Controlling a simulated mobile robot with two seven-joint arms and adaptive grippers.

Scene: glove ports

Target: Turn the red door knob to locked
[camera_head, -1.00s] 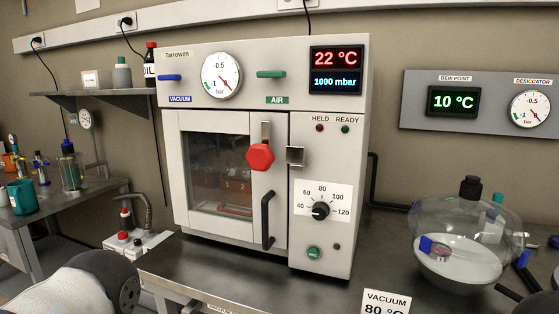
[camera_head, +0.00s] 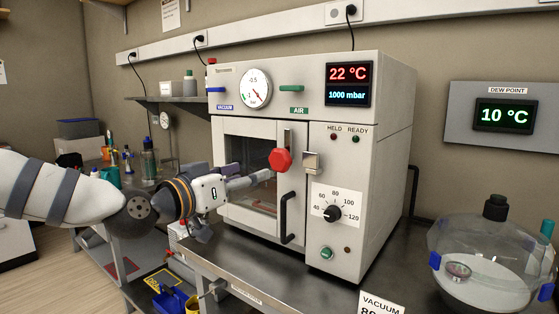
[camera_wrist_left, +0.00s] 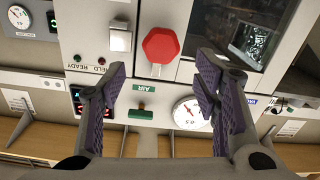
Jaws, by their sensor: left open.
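The red hexagonal door knob (camera_head: 280,160) sits on the front of the oven door (camera_head: 237,128), on a metal lever plate near the door's right edge. A square metal latch plate (camera_head: 312,162) is just right of it. My left gripper (camera_head: 262,177) reaches in from the left, in front of the door window, with its fingers pointing at the knob. In the left wrist view the gripper (camera_wrist_left: 158,85) is open, and the red knob (camera_wrist_left: 160,46) lies beyond and between the fingertips, apart from them. My right gripper is not in view.
A black door handle (camera_head: 288,218) hangs below the knob. A dial (camera_head: 333,214) and green button (camera_head: 327,253) are on the right panel. A glass desiccator (camera_head: 488,262) stands on the bench at right. A vacuum sign (camera_head: 381,304) stands at the front edge.

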